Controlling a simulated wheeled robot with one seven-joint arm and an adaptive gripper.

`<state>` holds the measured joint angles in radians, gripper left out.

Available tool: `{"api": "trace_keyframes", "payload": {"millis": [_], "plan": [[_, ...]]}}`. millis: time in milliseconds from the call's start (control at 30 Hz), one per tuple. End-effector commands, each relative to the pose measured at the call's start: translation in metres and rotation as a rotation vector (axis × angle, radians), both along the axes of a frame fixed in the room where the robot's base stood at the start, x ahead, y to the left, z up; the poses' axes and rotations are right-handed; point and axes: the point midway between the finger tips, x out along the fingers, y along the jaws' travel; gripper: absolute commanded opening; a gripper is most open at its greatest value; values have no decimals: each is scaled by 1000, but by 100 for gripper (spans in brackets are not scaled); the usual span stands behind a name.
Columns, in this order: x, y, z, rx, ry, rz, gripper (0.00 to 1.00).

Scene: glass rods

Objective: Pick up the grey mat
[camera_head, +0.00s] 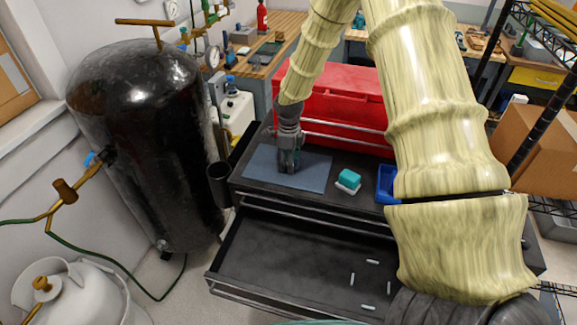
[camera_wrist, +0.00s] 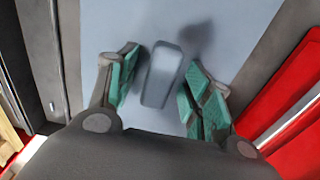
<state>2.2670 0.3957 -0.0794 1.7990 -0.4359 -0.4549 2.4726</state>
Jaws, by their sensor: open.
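The grey mat (camera_head: 311,176), flat and blue-grey, lies on the black top of a tool cabinet, left of centre. In the wrist view the mat (camera_wrist: 105,22) fills the upper middle. A small rounded oblong grey piece (camera_wrist: 161,78) stands up from it between my fingers; I cannot tell whether it is part of the mat. My gripper (camera_head: 289,168) points down over the mat's middle. In the wrist view my gripper (camera_wrist: 160,77) is open, with teal finger pads on either side of the grey piece. The gripper hides the piece in the head view.
A red toolbox (camera_head: 335,103) stands right behind the mat. A teal block on a white base (camera_head: 348,180) and a blue bin (camera_head: 385,186) are to the right. The open drawer (camera_head: 290,252) below holds several short pale rods. A black tank (camera_head: 140,140) stands left.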

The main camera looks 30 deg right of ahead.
Motion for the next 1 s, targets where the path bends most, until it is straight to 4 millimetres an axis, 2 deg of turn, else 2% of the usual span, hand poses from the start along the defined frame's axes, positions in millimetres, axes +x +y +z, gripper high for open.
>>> {"api": "trace_keyframes", "payload": {"millis": [67, 333, 733, 1000], "plan": [[0, 0, 0, 0, 0, 0, 50], [0, 0, 0, 0, 0, 0, 1], [0, 0, 4, -1, -1, -1, 0], [1, 0, 33, -2, -3, 0, 0]]}}
